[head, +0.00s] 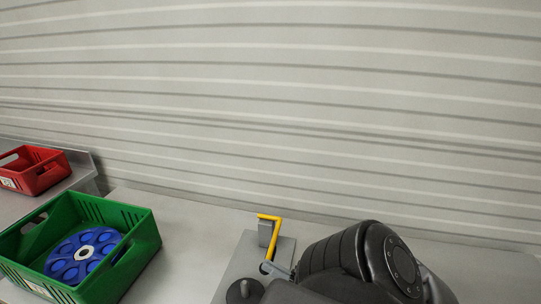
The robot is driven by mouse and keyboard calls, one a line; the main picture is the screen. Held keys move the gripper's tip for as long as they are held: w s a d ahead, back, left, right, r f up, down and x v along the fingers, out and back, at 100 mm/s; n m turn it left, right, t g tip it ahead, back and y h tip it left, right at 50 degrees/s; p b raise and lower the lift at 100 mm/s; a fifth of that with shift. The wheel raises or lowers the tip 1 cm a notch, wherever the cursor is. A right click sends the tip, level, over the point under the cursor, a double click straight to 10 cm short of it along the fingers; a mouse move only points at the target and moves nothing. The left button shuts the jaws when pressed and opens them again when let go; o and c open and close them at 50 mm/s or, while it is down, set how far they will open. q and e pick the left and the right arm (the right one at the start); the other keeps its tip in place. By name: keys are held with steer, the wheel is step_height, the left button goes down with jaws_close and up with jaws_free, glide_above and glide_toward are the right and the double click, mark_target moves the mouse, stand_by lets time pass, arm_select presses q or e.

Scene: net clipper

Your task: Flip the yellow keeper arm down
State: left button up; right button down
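The yellow keeper arm (273,239) is a thin bent bar on a grey fixture plate (237,265) near the bottom middle of the head view. It stands raised, with its short bent end at the top beside a small grey block (264,228). My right arm comes in from the lower right, and its black links hide much of the right side of the fixture. A small part of my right gripper (277,269) shows close to the lower end of the yellow arm. I cannot tell whether it touches it. Its fingers are mostly hidden. My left gripper is out of view.
A black knob (241,291) stands at the front of the plate. A green crate (140,262) with a blue wheel (72,262) is at the left, and a red crate (45,174) is behind it. The table between the green crate and the fixture is clear. A ribbed wall closes the back.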

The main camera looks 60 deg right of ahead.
steer(key=shift+s+a+f, duration=0.1)
steer(key=shift+s+f, duration=0.05)
steer(key=shift+f, duration=0.45)
step_height(320, 180, up, 5)
steer(key=a+p, duration=0.1)
steer(key=p, duration=0.4)
steer(key=d+b+v, duration=0.2)
steer(key=b+v, duration=0.2)
steer(key=v, duration=0.6)
steer(key=w+a, duration=0.2)
steer(key=w, duration=0.7)
steer(key=shift+r+p, duration=0.3)
